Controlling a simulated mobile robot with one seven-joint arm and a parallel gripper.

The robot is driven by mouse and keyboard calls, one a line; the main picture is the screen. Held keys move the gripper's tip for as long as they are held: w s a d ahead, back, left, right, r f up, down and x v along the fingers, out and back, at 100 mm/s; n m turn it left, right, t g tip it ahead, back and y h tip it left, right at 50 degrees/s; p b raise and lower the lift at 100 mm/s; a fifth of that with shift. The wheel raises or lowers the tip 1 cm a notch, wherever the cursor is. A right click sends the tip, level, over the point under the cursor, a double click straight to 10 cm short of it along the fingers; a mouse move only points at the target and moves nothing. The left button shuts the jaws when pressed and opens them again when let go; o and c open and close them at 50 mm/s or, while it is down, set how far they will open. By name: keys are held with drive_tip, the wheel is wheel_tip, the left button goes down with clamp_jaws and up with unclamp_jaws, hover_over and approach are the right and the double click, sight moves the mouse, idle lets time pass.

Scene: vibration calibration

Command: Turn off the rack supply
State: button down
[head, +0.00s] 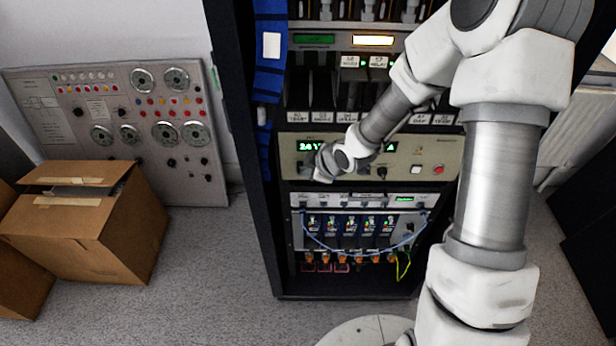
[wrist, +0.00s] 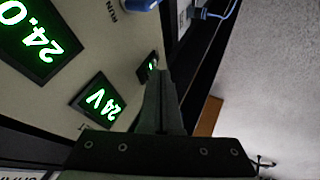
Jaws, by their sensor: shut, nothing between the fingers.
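The rack supply is a beige panel (head: 446,152) across the middle of the rack in the head view. Its green display (head: 390,147) is lit and partly hidden by my arm. In the wrist view the supply's face (wrist: 90,62) fills the upper left, with lit readouts "24.0" (wrist: 28,42) and "24V" (wrist: 98,100). A small dark switch-like part (wrist: 148,68) with a green glow sits beside my fingertips. My gripper (wrist: 163,76) is shut and empty, close to the panel's left end; contact cannot be told. It also shows in the head view (head: 322,174).
A white button (head: 415,169) and a red button (head: 438,169) are on the supply's right. Below, a module row (head: 350,226) has a loose blue cable. Cardboard boxes (head: 95,225) and a gauge panel (head: 125,120) stand left.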

drive_tip(key=shift+w, duration=0.15)
drive_tip(key=shift+w+r, duration=0.1)
drive_tip(key=shift+w, duration=0.1)
idle(0.3)
drive_tip(key=shift+r+p, duration=0.8)
drive_tip(key=shift+r, duration=0.05)
drive_tip(key=shift+s, duration=0.15)
